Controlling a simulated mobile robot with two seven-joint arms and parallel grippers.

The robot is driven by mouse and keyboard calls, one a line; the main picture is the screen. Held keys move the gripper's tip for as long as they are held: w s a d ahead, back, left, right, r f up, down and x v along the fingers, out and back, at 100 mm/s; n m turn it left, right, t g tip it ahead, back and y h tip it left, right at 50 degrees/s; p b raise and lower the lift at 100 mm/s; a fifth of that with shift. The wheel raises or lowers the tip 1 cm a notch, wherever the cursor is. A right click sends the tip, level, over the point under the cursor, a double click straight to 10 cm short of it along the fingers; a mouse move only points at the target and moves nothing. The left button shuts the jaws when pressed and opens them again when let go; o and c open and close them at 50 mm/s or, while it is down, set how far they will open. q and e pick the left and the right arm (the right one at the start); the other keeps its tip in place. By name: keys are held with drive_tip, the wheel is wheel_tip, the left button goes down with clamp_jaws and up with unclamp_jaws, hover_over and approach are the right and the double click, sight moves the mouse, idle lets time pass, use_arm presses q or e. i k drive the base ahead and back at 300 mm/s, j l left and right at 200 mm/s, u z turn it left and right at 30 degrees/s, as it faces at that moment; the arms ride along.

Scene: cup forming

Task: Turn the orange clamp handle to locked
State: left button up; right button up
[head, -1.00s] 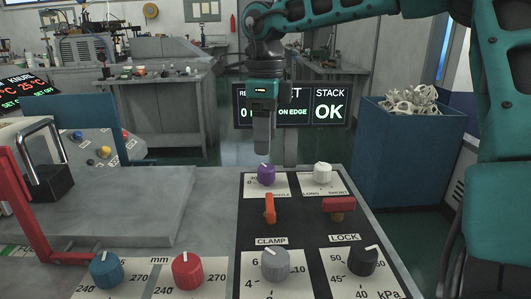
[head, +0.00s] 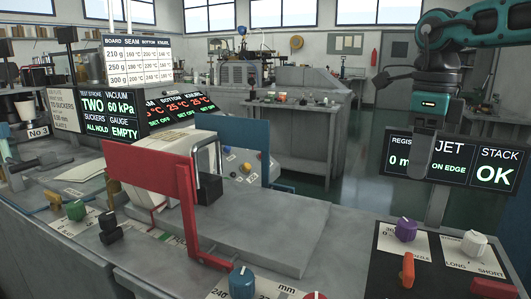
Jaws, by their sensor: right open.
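The orange clamp handle (head: 408,270) stands on the dark control panel at the lower right of the head view, pointing roughly away from me. Its lower end is near the bottom edge of the picture, and its label is out of view. My right gripper (head: 420,172) hangs fingers down from the upper right, open and empty. In the picture it is above the clamp handle and the purple knob, apart from both. My left gripper is not in view.
A purple knob (head: 406,229) and a white knob (head: 474,243) stand behind the clamp handle. A red-orange handle (head: 492,288) is to its right. A red bracket (head: 150,170) rises at the left. The grey slab (head: 260,232) is clear on top.

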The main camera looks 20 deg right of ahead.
sight(406, 279)
drive_tip(key=k, duration=1.5)
